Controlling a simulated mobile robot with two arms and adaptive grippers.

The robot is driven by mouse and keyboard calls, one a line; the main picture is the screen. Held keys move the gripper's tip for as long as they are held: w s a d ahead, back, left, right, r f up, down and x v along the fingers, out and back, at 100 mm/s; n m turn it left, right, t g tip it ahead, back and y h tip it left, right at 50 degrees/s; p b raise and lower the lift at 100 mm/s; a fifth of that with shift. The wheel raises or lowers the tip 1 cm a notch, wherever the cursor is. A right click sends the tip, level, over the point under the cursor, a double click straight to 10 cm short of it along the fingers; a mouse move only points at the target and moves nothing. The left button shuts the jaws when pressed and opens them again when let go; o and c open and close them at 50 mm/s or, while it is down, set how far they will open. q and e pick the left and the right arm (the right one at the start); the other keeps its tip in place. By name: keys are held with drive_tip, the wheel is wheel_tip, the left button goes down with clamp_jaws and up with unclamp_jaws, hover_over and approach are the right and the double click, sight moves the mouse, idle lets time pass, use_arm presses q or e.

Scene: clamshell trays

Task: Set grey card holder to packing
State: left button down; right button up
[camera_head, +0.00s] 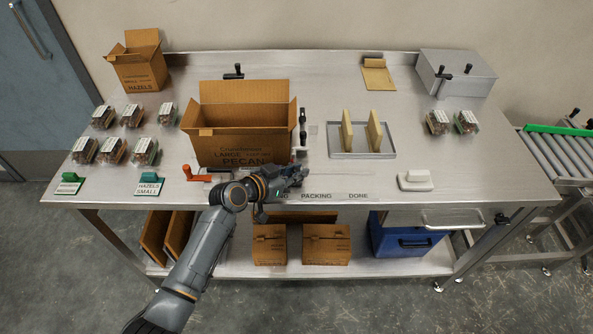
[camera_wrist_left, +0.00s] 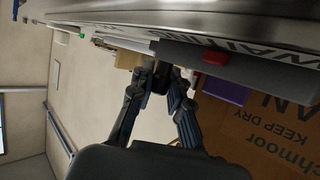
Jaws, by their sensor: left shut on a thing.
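Words are printed along the table's front edge: PACKING (camera_head: 316,196) in the middle, DONE (camera_head: 357,196) to its right, and a partly covered word to its left. The wrist view shows WAITING (camera_wrist_left: 205,38) there. My left gripper (camera_head: 302,172) reaches over the front edge around the covered word, left of PACKING. In the wrist view its fingers (camera_wrist_left: 168,76) are closed together at a dark grey bar, which I take for the grey card holder (camera_wrist_left: 250,66). A red piece sits on its edge. The grip point is partly hidden by the fingers. My right gripper does not show.
A large open pecan carton (camera_head: 240,148) stands just behind and left of my gripper. An orange-handled tool (camera_head: 195,174) lies to its left. A metal tray (camera_head: 361,155) with two upright tan pieces is behind PACKING. A white block (camera_head: 415,181) is further right.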

use_arm(q)
drive_tip(key=d, duration=1.1)
drive_tip(key=shift+b, duration=0.35)
drive_tip(key=c, duration=1.3)
unclamp_jaws()
drive_tip(key=shift+o, duration=0.2)
drive_tip(key=v, duration=1.2)
